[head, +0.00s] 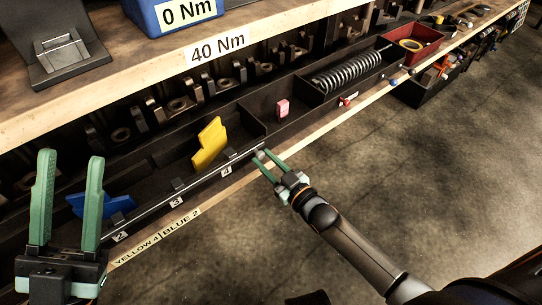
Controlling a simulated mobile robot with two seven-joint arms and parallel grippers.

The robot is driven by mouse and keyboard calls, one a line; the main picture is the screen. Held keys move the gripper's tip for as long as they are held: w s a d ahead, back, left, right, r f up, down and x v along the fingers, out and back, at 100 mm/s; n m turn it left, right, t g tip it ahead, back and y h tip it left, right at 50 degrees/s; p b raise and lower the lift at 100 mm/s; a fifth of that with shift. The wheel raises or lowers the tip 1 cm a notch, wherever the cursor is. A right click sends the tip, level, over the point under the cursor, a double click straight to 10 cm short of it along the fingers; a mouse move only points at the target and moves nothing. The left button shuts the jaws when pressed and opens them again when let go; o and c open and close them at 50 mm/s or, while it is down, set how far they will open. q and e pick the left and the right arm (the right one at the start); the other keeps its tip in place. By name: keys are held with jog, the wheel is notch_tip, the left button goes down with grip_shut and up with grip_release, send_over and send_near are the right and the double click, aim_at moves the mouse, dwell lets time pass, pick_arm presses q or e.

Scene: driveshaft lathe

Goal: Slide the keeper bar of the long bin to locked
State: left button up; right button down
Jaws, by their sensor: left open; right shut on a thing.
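The long black bin (160,172) runs along the front of the shelf and holds a yellow piece (209,145) and a blue piece (100,206). Its thin dark keeper bar (200,184) lies along the front rim, above small plates marked 2, 3 and 4. My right gripper (262,158) is at the bar's right end, with its green fingers shut on a small pale knob there, which they partly hide. Whether the bar is locked I cannot tell. My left gripper (70,160) is open and empty, fingers upward, at the lower left in front of the bin's left end.
A pink block (282,108) stands right of the yellow piece. A coil spring (349,73) lies in a black bin further right, beyond it a red bin (412,44). A "40 Nm" shelf (130,68) overhangs behind, carrying a blue bin (172,14).

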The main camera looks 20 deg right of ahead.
jog(key=shift+s+a, duration=0.25)
jog(key=shift+a, duration=0.35)
jog(key=shift+s+a, duration=0.2)
jog(key=shift+a, duration=0.4)
pick_arm(q)
jog(key=shift+r, duration=0.4)
pick_arm(e)
jog(key=shift+s+a, duration=0.1)
jog(key=shift+a, duration=0.1)
jog(key=c, duration=0.6)
grip_release()
pick_arm(q)
jog(key=shift+a, duration=0.1)
pick_arm(e)
jog(key=shift+o, duration=0.2)
jog(key=p, duration=0.4)
send_near(245, 155)
jog(key=v, duration=0.6)
pick_arm(q)
jog(key=shift+w+a+r+n+t+y, duration=0.15)
jog(key=shift+w+r+n+y, duration=0.2)
jog(key=shift+y, duration=0.25)
jog(key=shift+w+a+r+n+t+y, duration=0.15)
jog(key=shift+w+r+n+y, duration=0.1)
jog(key=shift+w+y, duration=0.3)
pick_arm(e)
jog(key=shift+v, duration=0.8)
